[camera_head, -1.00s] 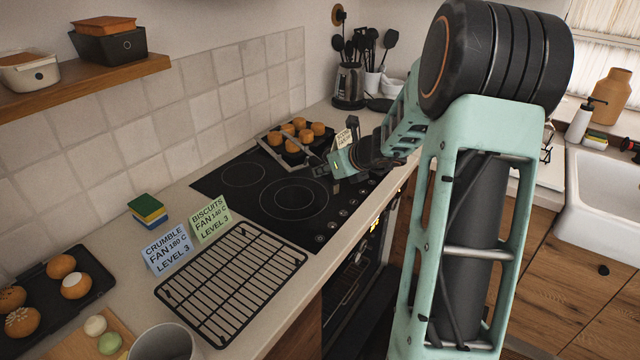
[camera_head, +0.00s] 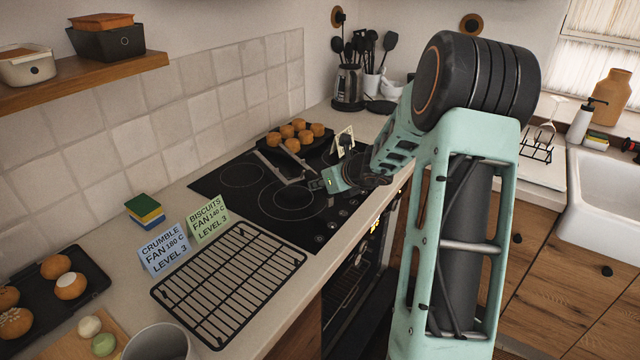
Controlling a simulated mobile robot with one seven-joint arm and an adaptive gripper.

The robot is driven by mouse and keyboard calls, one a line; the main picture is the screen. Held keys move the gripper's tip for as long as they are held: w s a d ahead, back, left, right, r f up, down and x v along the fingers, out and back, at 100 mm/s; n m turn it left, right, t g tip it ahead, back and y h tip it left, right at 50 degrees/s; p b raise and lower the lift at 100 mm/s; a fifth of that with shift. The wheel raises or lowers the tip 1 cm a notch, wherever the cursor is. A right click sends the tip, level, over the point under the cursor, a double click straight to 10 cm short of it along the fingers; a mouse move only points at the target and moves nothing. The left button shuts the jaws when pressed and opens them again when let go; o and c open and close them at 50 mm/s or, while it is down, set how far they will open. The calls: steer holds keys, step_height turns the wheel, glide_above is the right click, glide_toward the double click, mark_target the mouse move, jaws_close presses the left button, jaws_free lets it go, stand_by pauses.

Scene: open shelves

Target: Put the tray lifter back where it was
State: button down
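The tray lifter (camera_head: 298,164) is a thin silver tool over the black cooktop, just in front of the tray of buns. Its far end points toward the tray and its near end meets my gripper (camera_head: 316,182). My gripper is low over the right part of the cooktop, and appears shut on the lifter's near end. The fingers are small and dark here, so the exact grasp is hard to see. I cannot tell whether the lifter touches the cooktop.
A dark tray (camera_head: 268,152) of buns sits at the back of the cooktop (camera_head: 240,200). A small cream sign (camera_head: 344,140) stands behind my gripper. A black wire rack (camera_head: 230,285) and two label cards (camera_head: 162,250) are at the front left. The cooktop's left part is clear.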

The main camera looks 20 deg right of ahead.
steer(key=shift+f+b, duration=0.4)
steer(key=c, duration=1.8)
jaws_free()
steer(key=shift+r+p, duration=0.55)
steer(key=shift+p, duration=0.05)
steer(key=p+v, duration=0.1)
steer(key=v, duration=1.1)
steer(key=shift+r, duration=0.1)
